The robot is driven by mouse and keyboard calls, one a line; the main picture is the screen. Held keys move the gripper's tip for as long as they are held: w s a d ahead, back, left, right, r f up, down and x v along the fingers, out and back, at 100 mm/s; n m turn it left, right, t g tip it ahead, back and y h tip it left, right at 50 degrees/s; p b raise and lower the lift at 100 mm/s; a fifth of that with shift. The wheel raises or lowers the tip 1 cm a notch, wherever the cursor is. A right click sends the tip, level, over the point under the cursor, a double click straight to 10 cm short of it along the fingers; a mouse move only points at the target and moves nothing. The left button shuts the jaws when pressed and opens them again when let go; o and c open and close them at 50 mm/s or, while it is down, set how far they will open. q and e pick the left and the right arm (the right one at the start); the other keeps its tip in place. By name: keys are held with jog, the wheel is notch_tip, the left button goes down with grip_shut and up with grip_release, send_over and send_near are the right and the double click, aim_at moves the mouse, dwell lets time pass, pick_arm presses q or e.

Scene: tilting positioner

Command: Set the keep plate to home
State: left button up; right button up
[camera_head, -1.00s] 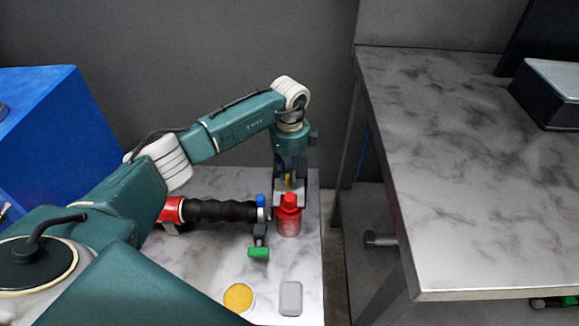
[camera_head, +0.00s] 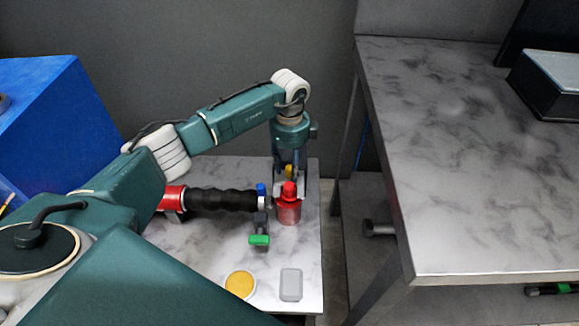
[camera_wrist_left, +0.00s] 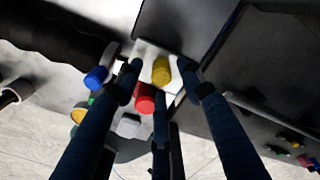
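A small pale plate (camera_wrist_left: 148,50), possibly the keep plate, lies under my left gripper. A yellow knob (camera_wrist_left: 161,70) is at it, and it also shows in the head view (camera_head: 289,171). My left gripper (camera_head: 288,172) points down over it from behind the red bottle-shaped part (camera_head: 289,208). In the left wrist view my fingers (camera_wrist_left: 160,78) are spread, with the yellow knob between them; I cannot tell whether any finger touches it. The plate is mostly hidden by the gripper and the red part in the head view. My right gripper is not in view.
A black ribbed cylinder (camera_head: 220,200) lies left of the red part, with a blue knob (camera_head: 261,188) and a green handle (camera_head: 259,240) at its end. A yellow-filled dish (camera_head: 240,284) and a grey box (camera_head: 291,284) stand in front. A marbled table (camera_head: 470,180) is at right.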

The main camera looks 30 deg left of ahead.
aim_at(290, 168)
pick_arm(q)
notch_tip(290, 168, up, 12)
dwell(0.4)
dwell(0.3)
